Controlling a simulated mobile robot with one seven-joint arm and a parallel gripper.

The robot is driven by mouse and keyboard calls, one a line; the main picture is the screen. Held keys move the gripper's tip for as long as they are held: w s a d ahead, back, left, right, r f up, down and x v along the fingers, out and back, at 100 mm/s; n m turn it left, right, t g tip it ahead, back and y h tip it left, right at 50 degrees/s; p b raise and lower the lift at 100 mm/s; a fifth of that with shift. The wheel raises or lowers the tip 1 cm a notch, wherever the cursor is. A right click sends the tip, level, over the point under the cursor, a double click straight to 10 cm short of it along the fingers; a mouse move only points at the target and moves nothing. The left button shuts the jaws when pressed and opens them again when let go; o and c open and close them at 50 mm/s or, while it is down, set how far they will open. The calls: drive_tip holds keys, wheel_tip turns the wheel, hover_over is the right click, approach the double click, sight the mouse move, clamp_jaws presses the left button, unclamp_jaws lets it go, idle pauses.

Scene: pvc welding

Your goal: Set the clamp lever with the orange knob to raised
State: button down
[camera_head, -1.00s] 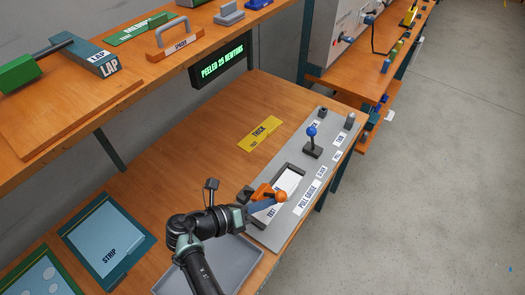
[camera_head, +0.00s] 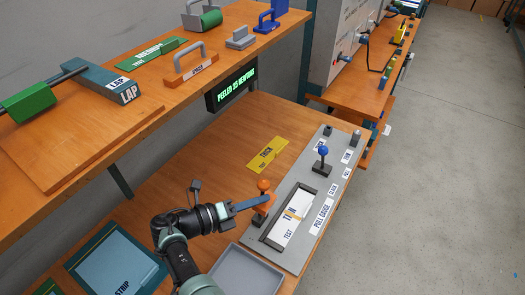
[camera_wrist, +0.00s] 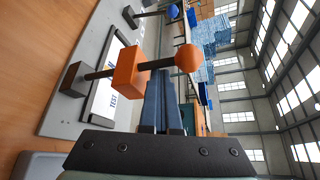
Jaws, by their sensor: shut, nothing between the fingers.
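The clamp lever stands about upright from its dark base on the grey pull gauge panel (camera_head: 300,245). Its orange knob (camera_head: 264,185) is at the top, with an orange block (camera_head: 262,203) lower on the shaft. The knob (camera_wrist: 188,58) and block (camera_wrist: 130,70) are clear in the wrist view, with the shaft pointing away from the panel. My gripper (camera_head: 268,200) is shut and empty. Its blue fingers (camera_wrist: 165,95) lie right beside the shaft between block and knob; I cannot tell whether they touch. A white test strip (camera_head: 293,217) lies in the dark frame.
A lever with a blue knob (camera_head: 323,151) stands farther along the panel. A yellow THICK piece (camera_head: 267,155) lies on the bench. A grey tray (camera_head: 246,272) is in front. An upper shelf (camera_head: 150,95) overhangs the back left. A green display (camera_head: 233,86) reads "PEELED 25 NEWTONS".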

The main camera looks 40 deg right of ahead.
drive_tip(key=shift+w+a, duration=0.2)
drive_tip(key=shift+w, duration=0.35)
drive_tip(key=shift+w+r, duration=0.1)
drive_tip(key=shift+r, duration=0.05)
